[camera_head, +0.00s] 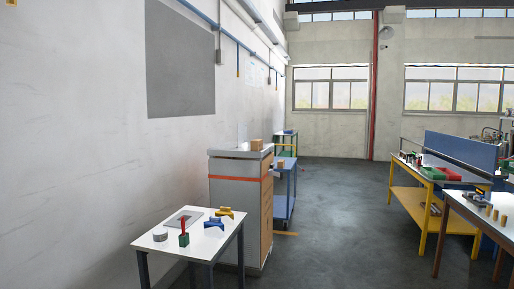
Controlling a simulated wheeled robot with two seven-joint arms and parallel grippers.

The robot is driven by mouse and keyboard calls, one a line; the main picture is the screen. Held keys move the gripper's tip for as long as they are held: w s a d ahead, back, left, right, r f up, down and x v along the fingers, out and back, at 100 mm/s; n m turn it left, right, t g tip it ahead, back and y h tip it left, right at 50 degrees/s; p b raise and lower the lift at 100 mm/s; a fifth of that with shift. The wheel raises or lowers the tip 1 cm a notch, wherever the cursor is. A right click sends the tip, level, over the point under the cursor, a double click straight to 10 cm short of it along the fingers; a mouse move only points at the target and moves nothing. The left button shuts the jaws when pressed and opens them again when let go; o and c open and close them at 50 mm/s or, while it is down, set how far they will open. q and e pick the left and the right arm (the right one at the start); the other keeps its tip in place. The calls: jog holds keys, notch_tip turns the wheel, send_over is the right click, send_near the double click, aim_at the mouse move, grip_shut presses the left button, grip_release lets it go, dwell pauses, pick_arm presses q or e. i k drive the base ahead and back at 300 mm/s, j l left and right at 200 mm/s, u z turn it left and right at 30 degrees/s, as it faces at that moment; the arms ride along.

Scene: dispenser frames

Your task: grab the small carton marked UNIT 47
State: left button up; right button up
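A small brown carton (256,144) sits on top of the grey and wooden cabinet (225,166) left of centre. A second small brown box (281,163) shows just behind the cabinet, by the blue cart (282,196). Both are too small to read any marking, so I cannot tell whether either is marked UNIT 47. Neither of my grippers is in view.
A white table (207,247) at front left holds a grey tape roll, a red-and-green tool and yellow and blue pieces. A yellow workbench (407,205) and another table (488,222) stand right. The grey floor (335,225) between is clear.

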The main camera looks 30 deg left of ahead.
aim_at(256, 145)
jog(key=i+j+u, duration=0.1)
jog(key=i+u, duration=0.35)
jog(key=i, duration=2.6)
jog(key=i+l+u, duration=0.15)
jog(key=i, duration=0.8)
